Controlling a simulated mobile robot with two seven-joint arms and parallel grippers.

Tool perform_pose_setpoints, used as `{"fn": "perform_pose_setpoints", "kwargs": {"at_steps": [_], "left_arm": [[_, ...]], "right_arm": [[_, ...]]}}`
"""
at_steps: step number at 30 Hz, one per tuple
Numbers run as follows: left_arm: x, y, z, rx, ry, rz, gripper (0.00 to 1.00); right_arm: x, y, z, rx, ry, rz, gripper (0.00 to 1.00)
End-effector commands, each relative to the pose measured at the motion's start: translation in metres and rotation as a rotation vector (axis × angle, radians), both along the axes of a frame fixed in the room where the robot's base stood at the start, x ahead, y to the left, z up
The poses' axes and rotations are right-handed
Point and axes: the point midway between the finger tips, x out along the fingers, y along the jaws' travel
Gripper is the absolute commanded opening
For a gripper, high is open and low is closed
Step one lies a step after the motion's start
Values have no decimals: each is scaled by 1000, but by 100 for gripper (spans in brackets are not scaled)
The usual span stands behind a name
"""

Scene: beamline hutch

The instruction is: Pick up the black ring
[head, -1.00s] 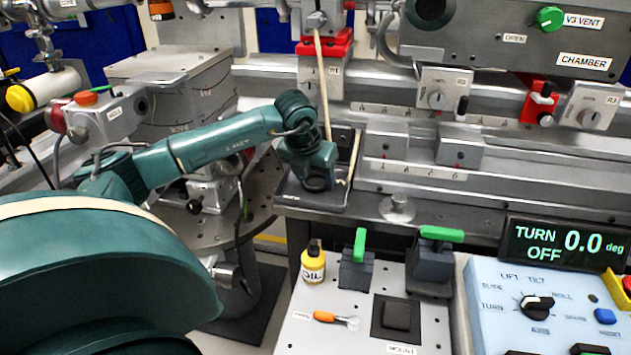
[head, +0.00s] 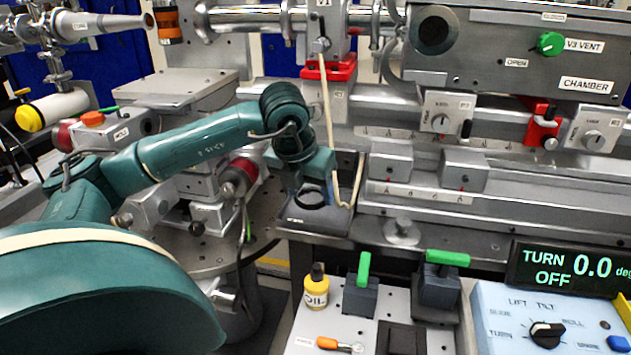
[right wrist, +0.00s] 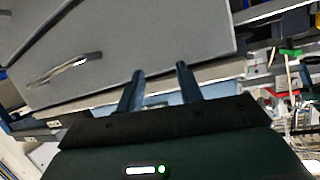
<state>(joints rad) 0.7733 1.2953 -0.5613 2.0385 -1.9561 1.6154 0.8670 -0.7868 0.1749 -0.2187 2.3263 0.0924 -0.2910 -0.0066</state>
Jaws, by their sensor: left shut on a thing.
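The black ring (head: 311,197) shows just under my left gripper (head: 308,185), over a dark shallow tray (head: 292,217) in the head view. My left gripper points down and is shut on the ring. The gripper body hides the ring's far side, and I cannot tell exactly how high it is above the tray. In the right wrist view my right gripper (right wrist: 160,75) has its two fingers apart with nothing between them.
A pale cord (head: 327,100) hangs beside my left gripper into the tray. Metal rail blocks (head: 391,160) stand to its right. An oil bottle (head: 316,288) and green-handled switches (head: 361,290) are on the front panel. A grey panel (right wrist: 130,45) is before my right gripper.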

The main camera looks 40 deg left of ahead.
Motion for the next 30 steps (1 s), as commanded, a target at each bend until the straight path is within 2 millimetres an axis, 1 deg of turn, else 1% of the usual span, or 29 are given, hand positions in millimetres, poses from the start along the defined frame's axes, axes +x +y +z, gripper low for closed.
{"fn": "perform_pose_setpoints", "kwargs": {"at_steps": [1, 6, 12, 15, 21, 30], "left_arm": [[-12, -5, -2, 6, 1, -3, 37], [-48, -25, -3, 6, 1, -4, 37], [-82, -45, -2, 3, -2, -1, 37], [-95, -52, -1, 3, 0, -1, 37], [-109, -60, 0, 1, -1, 0, 37], [-112, -62, 0, 0, 0, 0, 37]], "right_arm": [[-2, -1, -2, 0, -3, -2, 36], [-4, -3, 2, 3, -31, -9, 36], [-7, -7, 5, -2, -53, -17, 36], [-6, -10, 6, -7, -65, -21, 36], [-7, -11, 9, -15, -77, -16, 36], [-9, -10, 9, -16, -72, -12, 36]]}}
